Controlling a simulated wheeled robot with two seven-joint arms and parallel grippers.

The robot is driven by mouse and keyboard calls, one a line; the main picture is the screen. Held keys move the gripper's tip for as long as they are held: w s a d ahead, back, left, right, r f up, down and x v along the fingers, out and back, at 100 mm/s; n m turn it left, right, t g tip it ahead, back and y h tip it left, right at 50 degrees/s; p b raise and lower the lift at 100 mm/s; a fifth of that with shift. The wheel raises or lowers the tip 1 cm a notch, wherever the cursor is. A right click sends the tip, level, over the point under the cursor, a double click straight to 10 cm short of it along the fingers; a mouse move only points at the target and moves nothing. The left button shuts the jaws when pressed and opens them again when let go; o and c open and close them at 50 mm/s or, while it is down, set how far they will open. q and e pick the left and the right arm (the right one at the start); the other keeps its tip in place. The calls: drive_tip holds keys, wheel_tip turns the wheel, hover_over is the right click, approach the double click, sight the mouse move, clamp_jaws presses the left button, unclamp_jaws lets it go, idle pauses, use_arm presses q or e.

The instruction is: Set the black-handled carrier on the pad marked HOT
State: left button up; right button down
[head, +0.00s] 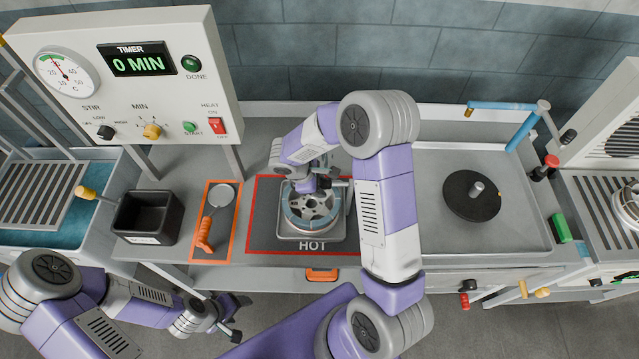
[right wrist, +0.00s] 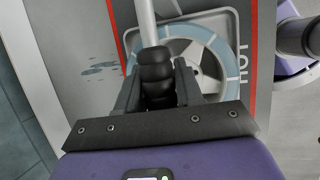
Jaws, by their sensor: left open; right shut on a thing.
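The carrier (head: 297,234) is a grey tray-like frame bearing a spoked wheel (head: 312,206) with a pale blue rim. It is over the dark pad marked HOT (head: 265,212), inside its red border. I cannot tell whether its underside touches the pad. My right gripper (head: 318,180) reaches in from above and is shut on the black handle (right wrist: 155,75), seen upright between the fingers in the right wrist view. The wheel (right wrist: 207,60) shows behind the handle there. My left gripper (head: 238,318) is open and empty, low in front of the bench.
An orange-handled skimmer (head: 212,215) lies on an orange-edged mat left of the pad. A black bin (head: 148,217) is further left. The timer box (head: 130,85) reads 0 MIN. A basin with a black disc (head: 472,195) is at right.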

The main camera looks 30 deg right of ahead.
drive_tip(key=c, duration=0.7)
unclamp_jaws()
drive_tip(key=shift+a+r, duration=0.1)
drive_tip(key=shift+r, duration=0.2)
drive_tip(key=v, duration=1.1)
drive_tip(key=shift+a+r+p, duration=0.15)
drive_tip(key=shift+r+p, duration=0.1)
drive_tip(key=shift+p, duration=0.05)
drive_tip(key=shift+s, duration=0.1)
